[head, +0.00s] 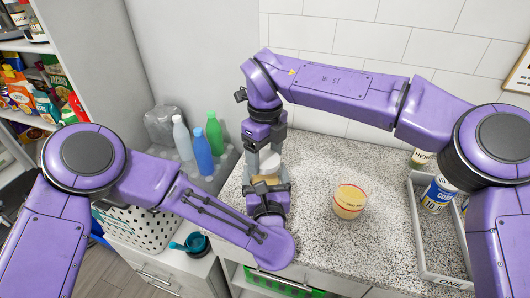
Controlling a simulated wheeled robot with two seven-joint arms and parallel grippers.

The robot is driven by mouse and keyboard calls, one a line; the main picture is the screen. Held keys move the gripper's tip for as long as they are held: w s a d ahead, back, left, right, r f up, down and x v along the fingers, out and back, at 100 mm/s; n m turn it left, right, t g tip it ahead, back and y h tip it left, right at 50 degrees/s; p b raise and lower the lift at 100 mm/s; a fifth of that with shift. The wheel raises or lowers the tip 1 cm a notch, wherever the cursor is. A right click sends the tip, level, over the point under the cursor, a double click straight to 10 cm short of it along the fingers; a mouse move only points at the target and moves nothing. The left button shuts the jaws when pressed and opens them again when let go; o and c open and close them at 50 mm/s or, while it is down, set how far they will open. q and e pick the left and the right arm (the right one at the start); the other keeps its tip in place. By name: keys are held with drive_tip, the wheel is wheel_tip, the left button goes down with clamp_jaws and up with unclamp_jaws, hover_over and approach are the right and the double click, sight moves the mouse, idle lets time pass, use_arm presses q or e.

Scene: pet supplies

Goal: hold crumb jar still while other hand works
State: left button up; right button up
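The crumb jar (266,180), tan with a pale lid (269,162), is upright over the counter near its left end. My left gripper (267,188) reaches it from the front, with its fingers on either side of the jar's body; it looks shut on the jar. My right gripper (266,152) points down from above, right at the lid. Its fingertips overlap the lid, and I cannot tell whether they grip it. The jar's lower part is hidden behind my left gripper and wrist.
A yellow tub (349,202) with a red band stands on the speckled counter (320,165), right of the jar. A grey tray (425,262) with cans is at the right. Several bottles (214,132) stand at the left, near a perforated basket (135,228) and teal scoop (190,243).

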drive_tip(key=shift+c, duration=0.4)
drive_tip(key=o, duration=1.2)
drive_tip(key=shift+c, duration=0.2)
wheel_tip(320, 180, up, 12)
use_arm(q)
drive_tip(key=o, duration=1.9)
drive_tip(key=shift+c, duration=0.2)
use_arm(e)
wheel_tip(320, 180, down, 4)
drive_tip(key=b, duration=0.3)
drive_tip(key=shift+r+b, duration=0.25)
drive_tip(key=shift+b, duration=0.05)
use_arm(q)
drive_tip(key=s, duration=1)
drive_tip(key=shift+s+d, duration=0.25)
drive_tip(key=shift+d, duration=0.15)
use_arm(e)
drive_tip(key=shift+f, duration=0.1)
